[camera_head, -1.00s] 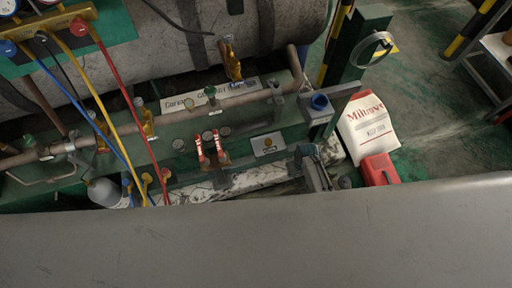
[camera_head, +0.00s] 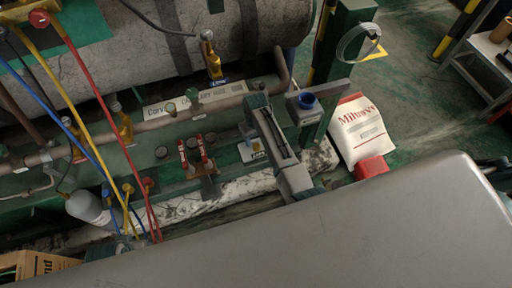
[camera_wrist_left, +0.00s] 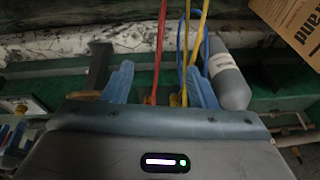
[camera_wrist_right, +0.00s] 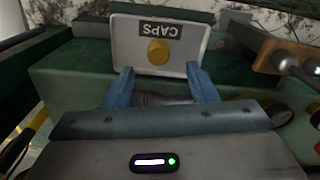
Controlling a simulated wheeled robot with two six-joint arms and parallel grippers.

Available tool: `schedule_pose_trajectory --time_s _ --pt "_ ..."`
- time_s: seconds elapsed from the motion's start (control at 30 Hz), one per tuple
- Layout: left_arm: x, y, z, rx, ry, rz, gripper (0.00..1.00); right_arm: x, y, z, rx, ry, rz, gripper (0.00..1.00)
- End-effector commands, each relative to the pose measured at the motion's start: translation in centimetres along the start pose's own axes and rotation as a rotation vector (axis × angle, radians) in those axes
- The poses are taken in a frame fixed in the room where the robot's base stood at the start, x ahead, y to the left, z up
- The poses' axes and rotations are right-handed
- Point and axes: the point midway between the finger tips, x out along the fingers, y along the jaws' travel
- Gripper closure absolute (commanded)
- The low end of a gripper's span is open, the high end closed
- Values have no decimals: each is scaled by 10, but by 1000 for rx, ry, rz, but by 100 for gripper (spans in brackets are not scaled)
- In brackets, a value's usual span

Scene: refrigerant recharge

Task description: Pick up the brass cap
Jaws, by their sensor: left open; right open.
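The brass cap (camera_wrist_right: 158,51) is a small round gold piece lying on a white tray (camera_wrist_right: 131,56) marked CAPS in the right wrist view. The tray also shows in the head view (camera_head: 245,155), partly covered by my right arm. My right gripper (camera_wrist_right: 159,73) is open and empty. Its two blue fingers point at the tray's near edge, with the cap ahead between their lines. In the head view it is beside the tray. My left gripper (camera_wrist_left: 160,80) is open in the left wrist view, with the hoses running between and behind its fingers. It is not seen in the head view.
A red, yellow and blue hose set hangs at left, near a grey cylinder (camera_wrist_left: 230,80). A white bag (camera_head: 360,130) lies at right.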

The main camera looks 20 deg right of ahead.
Motion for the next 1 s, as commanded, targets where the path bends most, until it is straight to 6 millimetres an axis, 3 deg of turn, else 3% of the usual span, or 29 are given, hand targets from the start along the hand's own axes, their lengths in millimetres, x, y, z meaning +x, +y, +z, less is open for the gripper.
schedule_pose_trajectory --time_s 0.3,0.6,0.63,0.87,1.0 --pt "-29 0 -4 4 24 -2 48 45 2 2 0 -2 0 48" --pt "-36 0 -5 5 26 -2 48 50 2 2 0 0 -1 48" --pt "-36 0 -5 5 26 -2 48 50 2 2 0 0 0 50" --pt "-36 0 -5 5 27 -2 48 50 2 2 0 0 0 95" --pt "-36 0 -5 4 27 -2 48 50 2 2 0 0 0 95"
